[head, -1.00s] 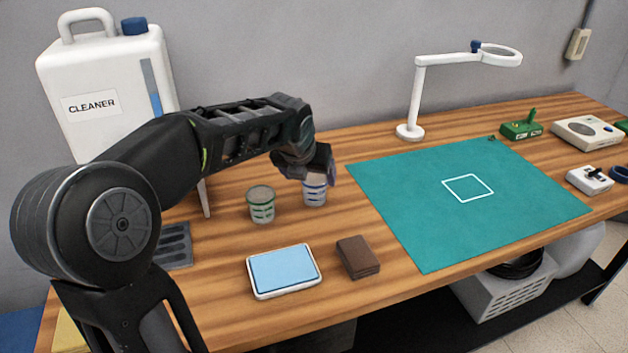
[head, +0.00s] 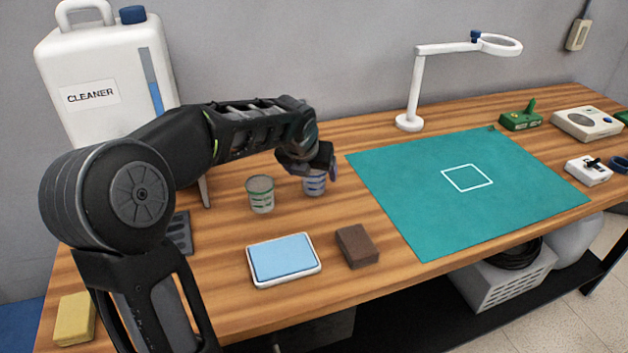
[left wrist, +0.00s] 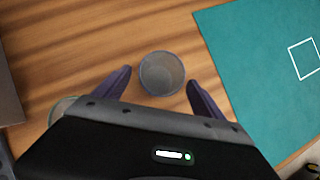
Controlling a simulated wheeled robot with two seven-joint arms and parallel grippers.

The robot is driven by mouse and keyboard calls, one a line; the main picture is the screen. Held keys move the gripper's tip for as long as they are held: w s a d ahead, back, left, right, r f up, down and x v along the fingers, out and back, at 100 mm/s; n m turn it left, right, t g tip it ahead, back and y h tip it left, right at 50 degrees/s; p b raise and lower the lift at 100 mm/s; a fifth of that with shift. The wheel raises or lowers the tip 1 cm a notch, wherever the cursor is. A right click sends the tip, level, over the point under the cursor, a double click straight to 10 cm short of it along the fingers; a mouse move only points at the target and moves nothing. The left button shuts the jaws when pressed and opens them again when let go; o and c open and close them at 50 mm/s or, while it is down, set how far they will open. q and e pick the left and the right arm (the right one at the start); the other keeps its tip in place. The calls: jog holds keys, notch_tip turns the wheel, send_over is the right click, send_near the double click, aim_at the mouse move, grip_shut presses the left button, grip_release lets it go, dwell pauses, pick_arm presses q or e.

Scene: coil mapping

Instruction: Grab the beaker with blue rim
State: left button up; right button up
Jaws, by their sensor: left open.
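The beaker with blue rim (head: 314,185) stands upright on the wooden table, left of the teal mat. My left gripper (head: 322,172) is over it and partly hides its top in the head view. In the left wrist view the beaker (left wrist: 162,73) shows between the two spread fingers of the left gripper (left wrist: 158,88), with a gap on both sides. The left gripper is open and holds nothing. A beaker with green rim (head: 260,194) stands just left of the blue one; its edge also shows in the left wrist view (left wrist: 62,106). My right gripper is not in view.
A blue-topped tray (head: 284,260) and a brown block (head: 357,246) lie in front of the beakers. The teal mat (head: 430,215) is to the right. A white lamp (head: 408,122) and the cleaner jug (head: 95,60) stand behind. A yellow sponge (head: 75,318) is front left.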

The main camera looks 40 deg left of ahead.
pick_arm(q)
jog(key=x, duration=0.3)
jog(key=shift+w+f, duration=0.2)
jog(key=shift+f, duration=0.15)
jog(key=shift+c, duration=0.3)
jog(key=c, duration=1.3)
jog(key=shift+r, duration=0.15)
notch_tip(320, 180, up, 10)
jog(key=shift+f+p, duration=0.1)
jog(key=shift+p, duration=0.4)
